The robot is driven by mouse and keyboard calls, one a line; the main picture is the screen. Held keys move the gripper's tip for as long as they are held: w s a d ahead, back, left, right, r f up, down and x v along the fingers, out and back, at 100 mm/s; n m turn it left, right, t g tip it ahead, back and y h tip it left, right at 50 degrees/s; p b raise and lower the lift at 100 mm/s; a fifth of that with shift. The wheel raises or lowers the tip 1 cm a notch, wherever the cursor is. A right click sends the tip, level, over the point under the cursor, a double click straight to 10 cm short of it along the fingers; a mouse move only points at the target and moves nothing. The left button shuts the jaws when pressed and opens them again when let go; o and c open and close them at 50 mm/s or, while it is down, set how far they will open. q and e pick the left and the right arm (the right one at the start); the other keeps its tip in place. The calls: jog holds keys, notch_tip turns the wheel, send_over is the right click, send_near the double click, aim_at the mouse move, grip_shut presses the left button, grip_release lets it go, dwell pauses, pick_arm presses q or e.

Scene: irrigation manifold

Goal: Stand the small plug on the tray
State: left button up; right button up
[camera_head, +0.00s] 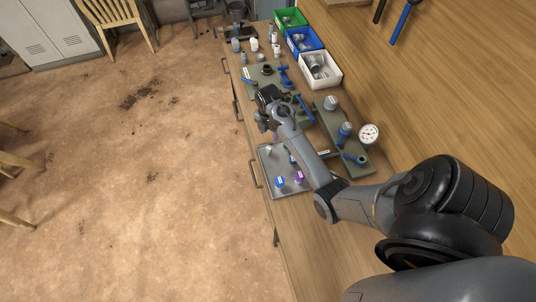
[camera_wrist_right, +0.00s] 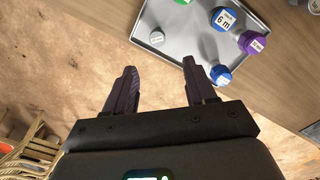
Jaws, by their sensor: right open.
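The grey tray (camera_head: 266,185) lies on the bench near its left edge and also shows at the top of the right wrist view (camera_wrist_right: 145,22). A small light-grey capped piece (camera_wrist_right: 157,37), which looks like the small plug, is on the tray near its corner. My left gripper is out of view.
On the tray are blue-capped pieces (camera_wrist_right: 221,75), a purple-capped one (camera_wrist_right: 252,42) and a green one (camera_wrist_right: 183,1). Green, blue and white bins (camera_head: 321,84) and several loose fittings (camera_head: 253,45) are at the far end.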

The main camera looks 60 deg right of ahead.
jog(key=s+a+r+m+t, duration=0.1)
jog(key=s+a+m, duration=0.4)
jog(key=a, duration=0.5)
jog(key=s+a+r+m+t, duration=0.1)
jog(key=s+a+m, duration=0.4)
jog(key=a, duration=0.5)
jog(key=s+a+r+m+t, duration=0.1)
jog(key=s+a+r+m, duration=0.2)
jog(key=a, duration=0.7)
jog(key=s+m, duration=0.2)
jog(key=s, duration=0.1)
jog(key=shift+s+r+t+y, duration=0.3)
jog(key=shift+s+r+y, duration=0.05)
jog(key=shift+y, duration=0.05)
jog(key=shift+r, duration=0.1)
